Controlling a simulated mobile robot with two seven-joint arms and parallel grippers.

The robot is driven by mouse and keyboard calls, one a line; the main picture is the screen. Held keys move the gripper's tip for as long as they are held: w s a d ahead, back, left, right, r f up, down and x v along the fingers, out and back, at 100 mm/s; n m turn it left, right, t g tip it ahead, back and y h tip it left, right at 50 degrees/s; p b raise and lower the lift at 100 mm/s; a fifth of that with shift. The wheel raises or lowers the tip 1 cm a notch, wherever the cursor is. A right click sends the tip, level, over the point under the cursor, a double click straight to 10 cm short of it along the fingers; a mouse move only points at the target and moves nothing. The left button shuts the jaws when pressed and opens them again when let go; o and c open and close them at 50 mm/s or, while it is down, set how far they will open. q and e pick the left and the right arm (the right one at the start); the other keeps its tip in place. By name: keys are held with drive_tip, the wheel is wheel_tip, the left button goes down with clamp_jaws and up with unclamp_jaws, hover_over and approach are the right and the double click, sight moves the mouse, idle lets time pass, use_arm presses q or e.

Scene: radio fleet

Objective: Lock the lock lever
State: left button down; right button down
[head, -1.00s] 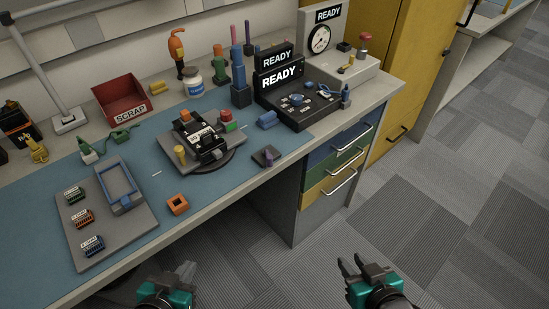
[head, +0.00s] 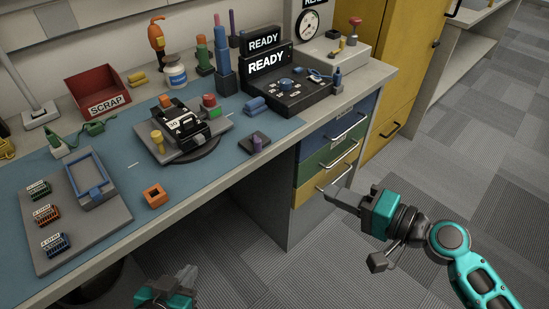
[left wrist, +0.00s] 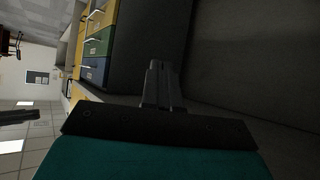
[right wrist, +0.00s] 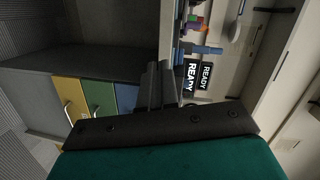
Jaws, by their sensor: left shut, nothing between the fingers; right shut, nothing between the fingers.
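A black device with a white label (head: 185,125) sits in a grey fixture on a dark round base (head: 190,154) on the blue mat. The fixture carries a yellow-topped post (head: 157,141) and a red-and-green block (head: 211,104). I cannot tell which part is the lock lever. My right gripper (head: 329,194) is shut and empty, in front of the drawers, right of the fixture and apart from it. My left gripper (head: 187,274) is shut and empty, low in front of the bench.
A black console (head: 290,98) with READY displays stands right of the fixture. A red SCRAP bin (head: 100,92) is behind. A grey board with connectors (head: 82,235) and an orange square part (head: 155,196) lie at the left front. Drawers (head: 330,160) sit below the bench top.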

use_arm(q)
drive_tip(key=shift+w+d+f+b, duration=0.2)
drive_tip(key=shift+w+b, duration=0.15)
drive_tip(key=shift+b, duration=0.2)
use_arm(e)
drive_tip(key=r+y, duration=0.1)
drive_tip(key=r, duration=0.1)
drive_tip(key=r+m+y, duration=0.1)
drive_tip(key=r, duration=0.1)
drive_tip(key=shift+w+a+y, duration=0.1)
drive_tip(key=shift+w+y, duration=0.2)
drive_tip(key=p, duration=0.2)
approach(256, 140)
drive_tip(key=x, duration=0.4)
use_arm(q)
drive_tip(key=shift+s+a+r, duration=0.1)
drive_tip(key=shift+s+a, duration=0.35)
drive_tip(key=shift+a, duration=0.05)
use_arm(e)
drive_tip(key=shift+w+a+f, duration=0.5)
drive_tip(key=shift+w+a, duration=0.15)
drive_tip(key=shift+w, duration=0.05)
use_arm(q)
drive_tip(key=shift+w+r, duration=0.1)
drive_tip(key=shift+r, duration=0.05)
